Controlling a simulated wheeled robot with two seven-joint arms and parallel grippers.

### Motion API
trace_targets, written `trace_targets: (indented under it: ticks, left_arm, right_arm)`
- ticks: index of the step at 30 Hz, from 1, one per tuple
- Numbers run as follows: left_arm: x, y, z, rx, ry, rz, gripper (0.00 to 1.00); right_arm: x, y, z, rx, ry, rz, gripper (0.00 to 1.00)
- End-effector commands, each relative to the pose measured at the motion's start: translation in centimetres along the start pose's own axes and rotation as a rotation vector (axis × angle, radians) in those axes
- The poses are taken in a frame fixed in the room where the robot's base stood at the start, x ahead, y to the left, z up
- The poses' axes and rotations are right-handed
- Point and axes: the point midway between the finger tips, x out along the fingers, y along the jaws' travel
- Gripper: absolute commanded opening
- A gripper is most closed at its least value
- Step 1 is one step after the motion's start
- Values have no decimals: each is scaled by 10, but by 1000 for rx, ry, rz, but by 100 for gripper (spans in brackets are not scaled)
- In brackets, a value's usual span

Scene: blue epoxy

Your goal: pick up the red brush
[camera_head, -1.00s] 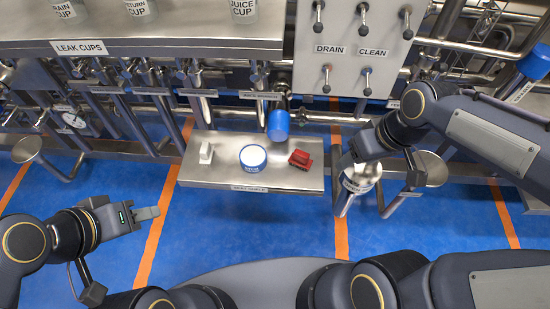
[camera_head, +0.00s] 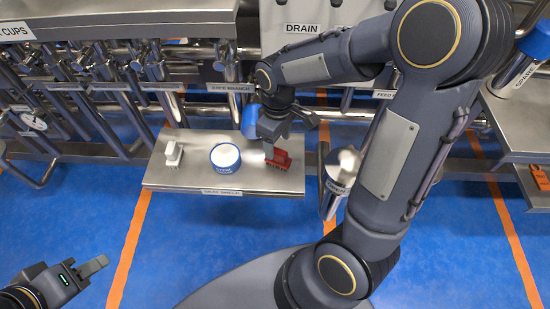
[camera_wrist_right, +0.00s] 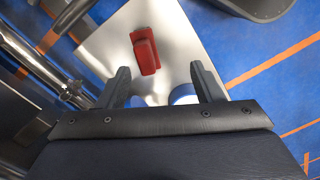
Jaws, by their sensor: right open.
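The red brush (camera_head: 280,160) lies on the right part of a small steel shelf (camera_head: 190,182). In the right wrist view the red brush (camera_wrist_right: 146,50) lies on the bare shelf, ahead of the fingertips and between their lines. My right gripper (camera_head: 270,148) is above and just beside the brush in the head view and partly covers it. In the wrist view my right gripper (camera_wrist_right: 160,82) has its fingers wide apart with nothing between them. My left gripper (camera_head: 95,268) is low at the left, away from the shelf; its finger gap cannot be made out.
A blue-and-white tub (camera_head: 225,158) stands mid-shelf, with a white object (camera_head: 173,154) left of it. A blue cylinder (camera_head: 250,122) is behind the right gripper. A steel canister (camera_head: 340,172) is right of the shelf. Blue floor in front is clear.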

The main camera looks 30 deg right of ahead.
Motion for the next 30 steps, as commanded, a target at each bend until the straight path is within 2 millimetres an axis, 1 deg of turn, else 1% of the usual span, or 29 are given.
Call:
trace_targets:
  ticks: [15, 17, 26, 30]
  left_arm:
    - [1, 0, 0, 0, 0, 0, 36]
    - [2, -1, 1, 0, 0, 0, 36]
    - [11, -5, 6, 0, 0, 0, 36]
    - [18, -8, 9, 0, 0, 0, 36]
  right_arm:
    - [39, 12, -21, -126, -121, 47, 60]
    - [44, 12, -22, -131, -126, 49, 60]
    - [78, 18, -16, -129, -127, 49, 60]
    - [100, 25, -12, -129, -127, 48, 60]
